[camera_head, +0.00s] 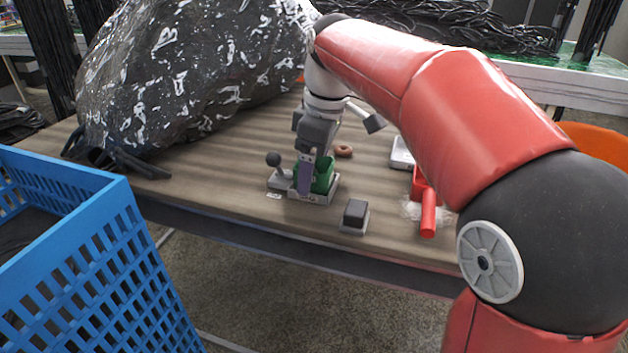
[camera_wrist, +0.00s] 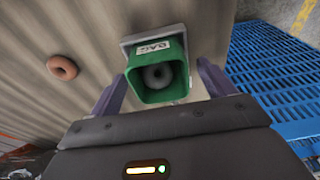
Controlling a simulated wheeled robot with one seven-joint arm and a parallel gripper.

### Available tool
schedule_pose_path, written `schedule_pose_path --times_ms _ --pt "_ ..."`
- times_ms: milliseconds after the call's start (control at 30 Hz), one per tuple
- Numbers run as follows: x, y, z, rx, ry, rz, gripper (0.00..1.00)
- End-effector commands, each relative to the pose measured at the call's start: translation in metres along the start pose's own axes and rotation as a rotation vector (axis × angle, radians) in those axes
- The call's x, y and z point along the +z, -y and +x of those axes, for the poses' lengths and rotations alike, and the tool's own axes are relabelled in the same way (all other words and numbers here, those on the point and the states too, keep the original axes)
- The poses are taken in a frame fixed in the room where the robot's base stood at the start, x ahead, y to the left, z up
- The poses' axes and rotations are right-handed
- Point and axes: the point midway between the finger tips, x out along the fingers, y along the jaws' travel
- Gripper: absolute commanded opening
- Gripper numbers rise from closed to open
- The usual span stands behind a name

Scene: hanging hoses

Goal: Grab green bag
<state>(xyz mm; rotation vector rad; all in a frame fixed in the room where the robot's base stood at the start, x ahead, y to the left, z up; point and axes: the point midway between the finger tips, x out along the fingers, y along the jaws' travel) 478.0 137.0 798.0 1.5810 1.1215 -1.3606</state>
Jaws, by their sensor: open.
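The green bag (camera_head: 325,176) looks like a stiff open-topped cup on a small grey base on the wooden table. In the wrist view the green bag (camera_wrist: 136,83) has a white "BAG" label and a dark round hollow inside. My gripper (camera_wrist: 161,84) is open, with one purple finger on the left and one on the right of the green bag. A gap shows between the left finger and the bag; contact on the right cannot be told. In the head view my gripper (camera_head: 306,172) is low over the bag and hides part of it.
A brown ring (camera_head: 343,150) lies behind the bag. A grey joystick-like piece (camera_head: 276,168) stands close on its left. A dark block (camera_head: 355,213) and a red-handled piece (camera_head: 427,212) are to the right. A blue crate (camera_head: 115,235) and large speckled black sack (camera_head: 190,70) are left.

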Motion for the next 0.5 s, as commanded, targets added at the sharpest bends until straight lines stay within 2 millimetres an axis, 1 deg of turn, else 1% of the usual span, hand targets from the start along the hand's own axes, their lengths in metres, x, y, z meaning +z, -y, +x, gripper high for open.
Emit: schedule_pose_path --times_ms 33,100,267,300,500 --pt "0.0003 0.0005 0.0041 -0.001 0.001 0.000 0.82" --pt "0.0002 0.0004 0.0057 0.000 0.000 0.000 0.82" --pt "0.0001 0.0002 0.0053 0.000 0.000 0.000 0.82" --pt "0.0001 0.0002 0.0053 0.000 0.000 0.001 0.81" --pt "0.0001 0.0002 0.0052 0.000 0.000 0.001 0.54"
